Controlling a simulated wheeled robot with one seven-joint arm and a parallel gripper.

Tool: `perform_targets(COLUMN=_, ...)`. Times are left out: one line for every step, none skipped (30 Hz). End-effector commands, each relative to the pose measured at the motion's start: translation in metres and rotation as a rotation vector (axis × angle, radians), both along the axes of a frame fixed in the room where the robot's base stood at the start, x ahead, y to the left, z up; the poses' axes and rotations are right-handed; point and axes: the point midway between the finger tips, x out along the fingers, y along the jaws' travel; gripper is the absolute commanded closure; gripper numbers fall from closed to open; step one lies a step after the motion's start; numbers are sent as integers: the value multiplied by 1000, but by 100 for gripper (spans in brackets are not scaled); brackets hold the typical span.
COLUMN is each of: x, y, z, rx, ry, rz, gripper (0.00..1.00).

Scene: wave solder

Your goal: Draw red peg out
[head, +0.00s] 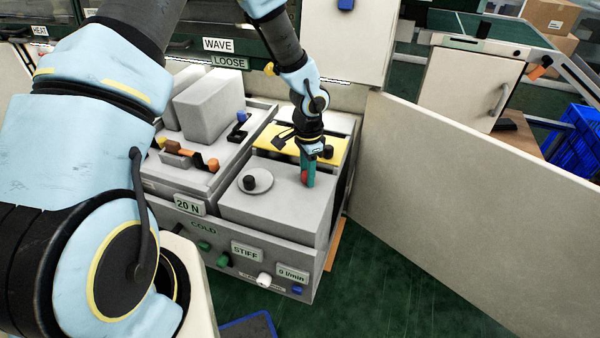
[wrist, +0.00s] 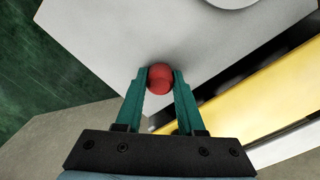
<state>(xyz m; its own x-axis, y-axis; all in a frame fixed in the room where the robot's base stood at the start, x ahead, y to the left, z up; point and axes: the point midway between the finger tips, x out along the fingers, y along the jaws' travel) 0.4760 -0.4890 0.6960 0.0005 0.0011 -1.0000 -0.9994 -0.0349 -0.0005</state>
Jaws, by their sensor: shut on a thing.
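The red peg (wrist: 160,77) is a round red piece between the two teal fingers of my gripper (wrist: 160,80) in the wrist view. My gripper is shut on it, with one finger on each side. In the head view my gripper (head: 308,175) points down at the right part of the grey block top, and a bit of the red peg (head: 304,175) shows beside the teal fingers. The grey block (head: 275,205) lies under it. Whether the peg's lower end is still in the block is hidden.
A black knob (head: 249,183) on a round disc stands left of my gripper. A yellow strip (head: 270,143) with a dark knob (head: 327,151) lies behind. A large pale panel (head: 450,200) stands open at the right. Orange-tipped levers (head: 185,153) are at the left.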

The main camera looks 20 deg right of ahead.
Motion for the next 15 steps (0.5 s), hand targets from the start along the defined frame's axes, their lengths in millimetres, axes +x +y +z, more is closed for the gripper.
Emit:
perform_targets(x=0, y=0, z=0, rx=-3, ry=0, rz=0, gripper=100)
perform_targets(x=0, y=0, z=0, rx=-3, ry=0, rz=0, gripper=100)
perform_targets(x=0, y=0, z=0, rx=-3, ry=0, rz=0, gripper=100)
perform_targets(x=0, y=0, z=0, rx=-3, ry=0, rz=0, gripper=100)
perform_targets(x=1, y=0, z=0, rx=-3, ry=0, rz=0, gripper=100)
perform_targets(x=1, y=0, z=0, rx=-3, ry=0, rz=0, gripper=58)
perform_targets(x=1, y=0, z=0, rx=-3, ry=0, rz=0, gripper=54)
perform_targets(x=1, y=0, z=0, rx=-3, ry=0, rz=0, gripper=51)
perform_targets(x=1, y=0, z=0, rx=-3, ry=0, rz=0, gripper=47)
perform_targets(x=1, y=0, z=0, rx=-2, ry=0, rz=0, gripper=43)
perform_targets(x=1, y=0, z=0, rx=-2, ry=0, rz=0, gripper=40)
perform_targets(x=1, y=0, z=0, rx=-2, ry=0, rz=1, gripper=35)
perform_targets(x=1, y=0, z=0, rx=-2, ry=0, rz=1, gripper=32)
perform_targets(x=1, y=0, z=0, rx=-2, ry=0, rz=1, gripper=31)
perform_targets(x=1, y=0, z=0, rx=-2, ry=0, rz=1, gripper=31)
